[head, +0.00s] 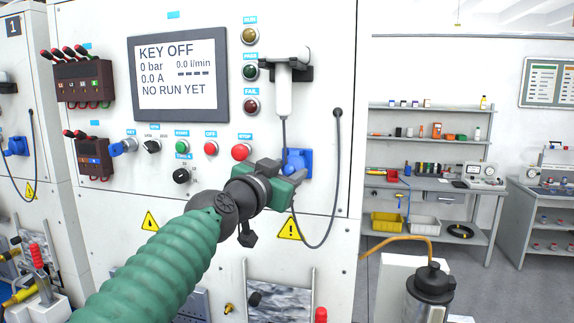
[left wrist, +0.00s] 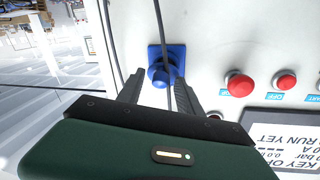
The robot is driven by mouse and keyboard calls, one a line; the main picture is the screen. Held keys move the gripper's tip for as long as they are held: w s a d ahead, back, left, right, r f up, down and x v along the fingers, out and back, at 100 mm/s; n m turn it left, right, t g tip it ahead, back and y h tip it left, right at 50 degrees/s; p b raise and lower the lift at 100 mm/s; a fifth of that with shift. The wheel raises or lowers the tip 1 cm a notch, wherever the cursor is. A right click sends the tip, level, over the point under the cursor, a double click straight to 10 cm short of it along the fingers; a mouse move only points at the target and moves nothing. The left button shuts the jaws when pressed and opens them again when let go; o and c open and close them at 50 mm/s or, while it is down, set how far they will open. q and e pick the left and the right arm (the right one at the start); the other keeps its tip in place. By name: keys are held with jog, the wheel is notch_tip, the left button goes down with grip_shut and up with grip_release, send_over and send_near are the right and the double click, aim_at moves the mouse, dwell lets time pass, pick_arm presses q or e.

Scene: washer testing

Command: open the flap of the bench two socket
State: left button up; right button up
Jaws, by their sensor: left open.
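The blue socket (head: 306,158) sits on the white panel, partly hidden by my left gripper (head: 285,170) in the head view. In the left wrist view the socket (left wrist: 156,53) is a blue square plate with a round blue part in front. I cannot clearly tell the flap from the socket body, or its angle. My left gripper is open and empty, its two dark fingers on either side of the round part, close to it. Whether they touch it is unclear. My right gripper is not in view.
A dark cable (left wrist: 161,35) runs across the socket, between my left fingers. A hanging cable loop (head: 333,200) is right of the socket. The red stop button (head: 241,152) is close on the left. A white handheld device (head: 284,92) hangs above. A dark canister (head: 430,290) stands at lower right.

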aim_at(297, 157)
pick_arm(q)
jog(key=shift+s, duration=0.1)
jog(key=shift+c, duration=0.3)
grip_shut()
jog(key=shift+p, duration=0.3)
jog(key=r+g+p, duration=0.1)
jog(key=p, duration=0.4)
jog(key=r+g+p, duration=0.1)
jog(key=r+p, duration=0.1)
jog(key=p, duration=0.3)
jog(key=shift+s+a+y, duration=0.1)
jog(key=shift+s+y, duration=0.1)
jog(key=shift+y, duration=0.2)
jog(key=shift+r+n+g+y+p, duration=0.3)
jog(key=shift+g+p, duration=0.85)
jog(key=shift+p, duration=2.9)
jog(key=shift+r+n+g+y+p, duration=0.3)
jog(key=shift+g+p, duration=0.85)
jog(key=shift+p, duration=2.9)
